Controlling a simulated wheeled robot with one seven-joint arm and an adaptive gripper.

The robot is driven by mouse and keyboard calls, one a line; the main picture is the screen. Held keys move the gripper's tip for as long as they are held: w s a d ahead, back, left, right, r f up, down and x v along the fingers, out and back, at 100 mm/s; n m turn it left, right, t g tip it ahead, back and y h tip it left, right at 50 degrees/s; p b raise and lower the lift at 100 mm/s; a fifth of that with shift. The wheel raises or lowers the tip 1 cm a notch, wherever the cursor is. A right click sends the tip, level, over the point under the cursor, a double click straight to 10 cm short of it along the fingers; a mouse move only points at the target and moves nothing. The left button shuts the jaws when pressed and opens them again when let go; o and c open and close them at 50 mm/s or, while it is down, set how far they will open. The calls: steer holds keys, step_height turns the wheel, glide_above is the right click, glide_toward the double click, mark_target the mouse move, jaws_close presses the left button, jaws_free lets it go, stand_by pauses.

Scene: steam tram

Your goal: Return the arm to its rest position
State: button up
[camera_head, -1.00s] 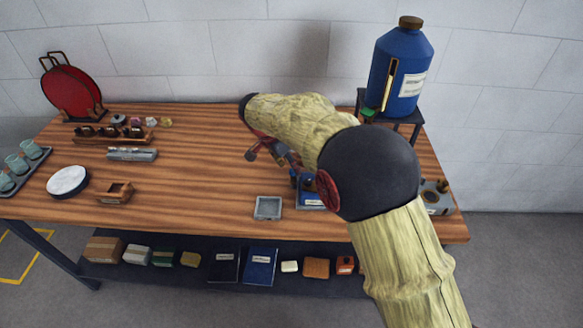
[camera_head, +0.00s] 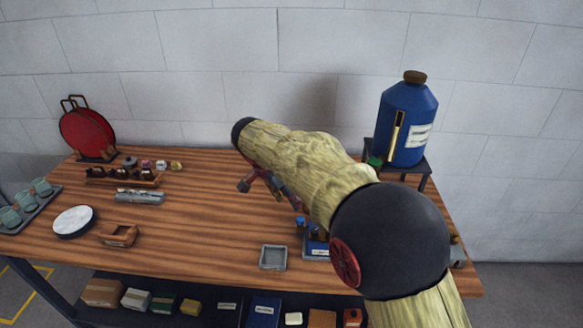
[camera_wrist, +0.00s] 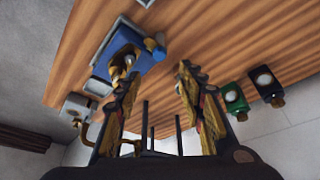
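My arm reaches over the wooden table (camera_head: 190,215) in the head view, its covered forearm crossing the middle right. My gripper (camera_wrist: 157,82) shows in the wrist view with its two fingers spread apart and nothing between them. In the head view, its dark red and grey parts show below the forearm, above the tabletop, partly hidden. A blue box-like device (camera_head: 317,244) sits on the table behind the forearm, partly covered by it. In the wrist view, the blue device (camera_wrist: 128,48) lies beyond the left finger, apart from it.
A large blue bottle (camera_head: 404,125) stands on a dark stand at the back right. A small grey tray (camera_head: 273,257) is near the front edge. A red round plate (camera_head: 87,133), cups (camera_head: 41,188) and a white disc (camera_head: 74,221) are left.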

steer(key=shift+n, duration=0.3)
steer(key=s+d+f+n+g+y, duration=0.1)
steer(key=s+d+f+n, duration=0.1)
steer(key=s+f+n, duration=0.4)
steer(key=s+d+r+n+t, duration=0.1)
steer(key=s+d+r, duration=0.3)
steer(key=s+d, duration=0.3)
steer(key=s+d+r+n+t+y, duration=0.1)
steer(key=s+d+r, duration=0.3)
steer(key=s+d, duration=0.3)
steer(key=s+d+r+n+t+y, duration=0.1)
steer(key=s+d+r, duration=0.3)
steer(key=s, duration=1)
steer(key=d, duration=0.3)
steer(key=shift+s+d+r+t, duration=0.2)
steer(key=shift+s+r+t, duration=0.1)
steer(key=shift+s+r, duration=0.1)
